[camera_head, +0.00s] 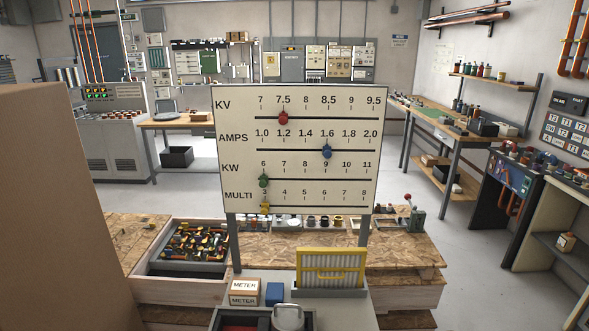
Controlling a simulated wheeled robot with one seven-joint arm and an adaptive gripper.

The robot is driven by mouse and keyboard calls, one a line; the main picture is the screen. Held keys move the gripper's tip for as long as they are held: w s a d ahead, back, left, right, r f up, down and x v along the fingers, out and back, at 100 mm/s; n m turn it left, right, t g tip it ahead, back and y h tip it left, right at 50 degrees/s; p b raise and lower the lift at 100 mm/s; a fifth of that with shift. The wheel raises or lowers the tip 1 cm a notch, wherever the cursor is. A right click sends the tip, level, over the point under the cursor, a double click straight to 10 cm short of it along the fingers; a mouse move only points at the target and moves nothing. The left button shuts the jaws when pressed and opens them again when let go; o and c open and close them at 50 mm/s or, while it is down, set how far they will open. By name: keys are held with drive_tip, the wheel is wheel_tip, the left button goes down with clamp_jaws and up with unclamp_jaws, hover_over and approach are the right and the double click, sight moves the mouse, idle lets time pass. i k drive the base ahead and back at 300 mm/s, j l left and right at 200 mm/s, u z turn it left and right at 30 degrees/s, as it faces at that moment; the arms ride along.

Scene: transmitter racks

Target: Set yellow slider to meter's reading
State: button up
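A cream board stands upright on grey posts, with slider rows KV, AMPS, KW and MULTI. The yellow slider (265,207) is on the bottom MULTI row, at the left end by the 3. The red slider (283,118) is near 7.5 on KV. The blue slider (326,151) is near 1.6 on AMPS. The green slider (264,180) is near 6 on KW. Two small boxes marked METER, an upper one (245,285) and a lower one (243,299), are stacked below the board. I cannot make out a meter reading. My gripper is not in view.
A large brown surface (50,210) blocks the near left. A yellow-framed rack (330,268) and a blue block (274,293) sit below the board. A wooden bench (400,250) with a parts tray (192,243) stands behind. Open floor (430,225) lies to the right.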

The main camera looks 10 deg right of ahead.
sight(265, 205)
drive_tip(key=i+j+z, duration=0.15)
drive_tip(key=j, duration=0.3)
drive_tip(key=i+j+z, duration=0.1)
drive_tip(key=j, duration=0.4)
drive_tip(key=i+j+z, duration=0.15)
drive_tip(key=j, duration=0.35)
drive_tip(key=k, duration=0.05)
